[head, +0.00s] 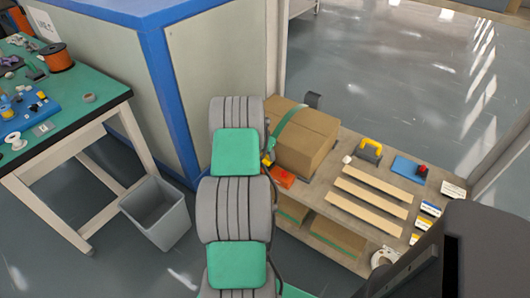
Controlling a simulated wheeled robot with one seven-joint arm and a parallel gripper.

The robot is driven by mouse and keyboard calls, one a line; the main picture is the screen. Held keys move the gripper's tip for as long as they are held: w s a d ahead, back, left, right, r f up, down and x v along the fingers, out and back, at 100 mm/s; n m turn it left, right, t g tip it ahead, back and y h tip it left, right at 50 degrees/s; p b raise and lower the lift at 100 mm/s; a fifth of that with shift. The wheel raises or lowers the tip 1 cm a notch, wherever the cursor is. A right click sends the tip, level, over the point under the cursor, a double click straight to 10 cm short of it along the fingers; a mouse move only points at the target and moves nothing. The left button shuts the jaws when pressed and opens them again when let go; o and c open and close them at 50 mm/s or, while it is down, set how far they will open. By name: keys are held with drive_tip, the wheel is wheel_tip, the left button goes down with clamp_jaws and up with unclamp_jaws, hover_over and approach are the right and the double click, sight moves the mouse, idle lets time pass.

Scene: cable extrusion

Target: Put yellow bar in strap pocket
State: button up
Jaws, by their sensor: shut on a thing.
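My arm's grey links and green pads rise through the middle of the head view, and my gripper does not show; it may be hidden behind the arm. I cannot make out a separate yellow bar or a strap pocket for certain. A cardboard box (308,138) with a green strap (289,124) over it stands at the back left of a low wooden bench (323,227). A small yellow and teal thing (268,160) shows between my arm and the box, too small to name. A yellow-handled tool (370,147) sits on the bench right of the box.
Several pale wooden slats (368,207) lie on the bench. A red-orange thing (283,177) lies before the box. A blue plate (410,169) and small labelled boxes (430,209) are at right. A green-topped worktable (60,95), grey bin (157,212) and blue-edged cabinet (160,80) stand left.

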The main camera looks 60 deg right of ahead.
drive_tip(key=shift+f+b, duration=0.45)
drive_tip(key=shift+f, duration=0.05)
drive_tip(key=o, duration=1.6)
drive_tip(key=shift+r, duration=0.1)
